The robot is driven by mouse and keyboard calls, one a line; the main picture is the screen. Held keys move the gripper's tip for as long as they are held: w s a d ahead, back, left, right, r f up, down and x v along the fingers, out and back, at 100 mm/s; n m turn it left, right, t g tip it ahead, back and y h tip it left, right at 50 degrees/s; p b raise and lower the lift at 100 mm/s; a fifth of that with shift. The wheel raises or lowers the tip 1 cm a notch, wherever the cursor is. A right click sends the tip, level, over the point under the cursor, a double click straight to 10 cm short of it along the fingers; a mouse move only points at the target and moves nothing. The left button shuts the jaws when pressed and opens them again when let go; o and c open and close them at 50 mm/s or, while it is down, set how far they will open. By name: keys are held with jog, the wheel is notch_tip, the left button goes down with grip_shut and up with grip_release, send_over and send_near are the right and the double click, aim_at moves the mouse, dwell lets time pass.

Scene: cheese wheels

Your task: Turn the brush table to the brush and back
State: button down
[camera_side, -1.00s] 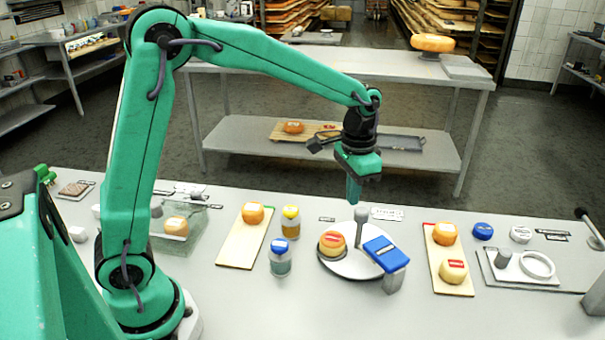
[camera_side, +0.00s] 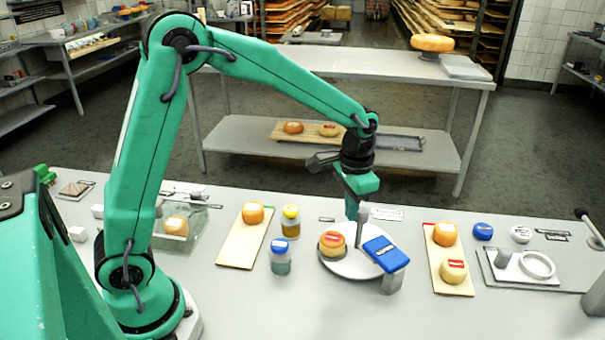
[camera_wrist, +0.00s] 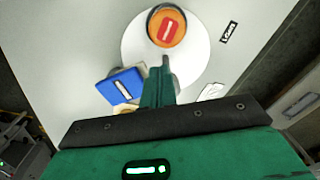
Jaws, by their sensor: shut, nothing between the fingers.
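The brush table is a white round turntable (camera_side: 352,270) with an upright grey peg (camera_side: 363,213) at its back edge. An orange cheese wheel with a red label (camera_side: 332,243) sits on its left part in the side view. The blue brush (camera_side: 386,253) overhangs its right side on a grey post. My gripper (camera_side: 352,214) is shut and empty, pointing down, low beside the peg on its left. In the wrist view the fingers (camera_wrist: 158,88) come close to the peg (camera_wrist: 166,63); I cannot tell whether they touch. The cheese (camera_wrist: 166,26) lies beyond, the brush (camera_wrist: 122,87) to the left.
Two jars, blue-capped (camera_side: 280,258) and yellow-capped (camera_side: 291,222), stand left of the turntable. A board with two cheeses (camera_side: 437,270) lies to the right. Another board (camera_side: 236,247) with one cheese is farther left. A small label plate (camera_side: 386,214) lies behind the peg.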

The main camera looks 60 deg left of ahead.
jog(key=shift+w, duration=0.25)
dwell(0.6)
jog(key=shift+w+a, duration=0.15)
jog(key=shift+a, duration=0.1)
jog(key=shift+s, duration=0.25)
dwell(0.3)
jog(key=shift+s+a, duration=0.1)
jog(key=shift+s, duration=0.1)
jog(key=shift+r, duration=0.15)
notch_tip(320, 180, up, 6)
jog(key=shift+f, duration=0.1)
dwell(0.6)
